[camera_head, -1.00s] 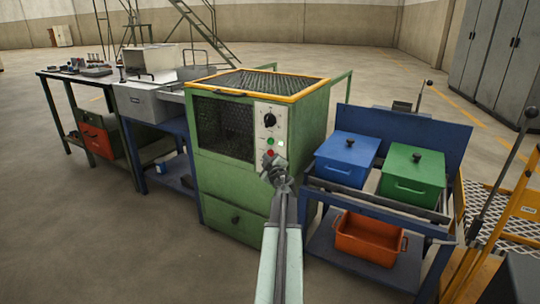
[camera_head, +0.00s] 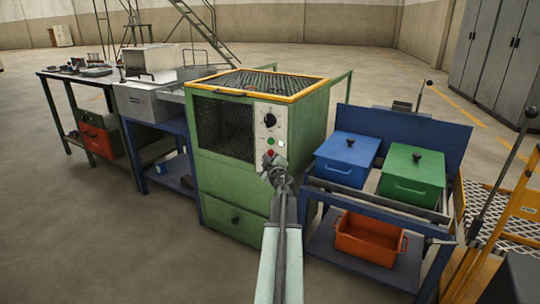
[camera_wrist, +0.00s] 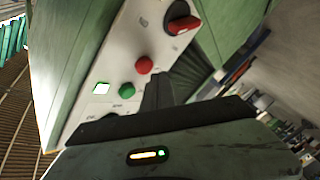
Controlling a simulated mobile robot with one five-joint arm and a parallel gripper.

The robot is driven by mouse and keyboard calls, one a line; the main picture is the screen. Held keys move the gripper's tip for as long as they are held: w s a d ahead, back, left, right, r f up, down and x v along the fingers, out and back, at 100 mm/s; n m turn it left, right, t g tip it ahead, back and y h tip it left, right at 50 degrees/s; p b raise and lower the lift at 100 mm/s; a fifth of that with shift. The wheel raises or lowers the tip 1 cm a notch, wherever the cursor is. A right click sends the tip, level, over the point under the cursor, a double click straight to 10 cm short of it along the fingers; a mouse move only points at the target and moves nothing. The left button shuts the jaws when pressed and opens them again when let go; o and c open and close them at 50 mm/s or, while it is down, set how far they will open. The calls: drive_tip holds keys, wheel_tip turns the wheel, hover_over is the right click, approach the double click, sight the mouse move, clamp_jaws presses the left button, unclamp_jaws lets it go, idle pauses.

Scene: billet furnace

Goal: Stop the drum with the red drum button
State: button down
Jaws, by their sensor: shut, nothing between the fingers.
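The green drum machine (camera_head: 222,186) stands in the middle of the head view, with a dark mesh window and a yellow-rimmed mesh top. Its pale control panel (camera_head: 262,132) faces me. In the wrist view the red drum button (camera_wrist: 143,65) sits between a green button (camera_wrist: 127,90) and a red rotary switch (camera_wrist: 181,20). My gripper (camera_wrist: 158,88) is shut and empty, its dark fingers close beside the red button. I cannot tell whether they touch it. In the head view my gripper (camera_head: 271,159) covers the lower panel.
A small white light (camera_wrist: 101,88) glows near the green button. To the right, a blue bench holds a blue box (camera_head: 346,160) and a green box (camera_head: 412,175), with an orange tray (camera_head: 370,240) below. A blue table with a grey box stands left. Open floor lies at front left.

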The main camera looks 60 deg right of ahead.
drive_tip(key=shift+d, duration=0.15)
idle(0.6)
drive_tip(key=shift+d, duration=0.8)
idle(0.6)
drive_tip(key=shift+a, duration=1.05)
drive_tip(key=a, duration=0.4)
drive_tip(key=shift+a, duration=0.4)
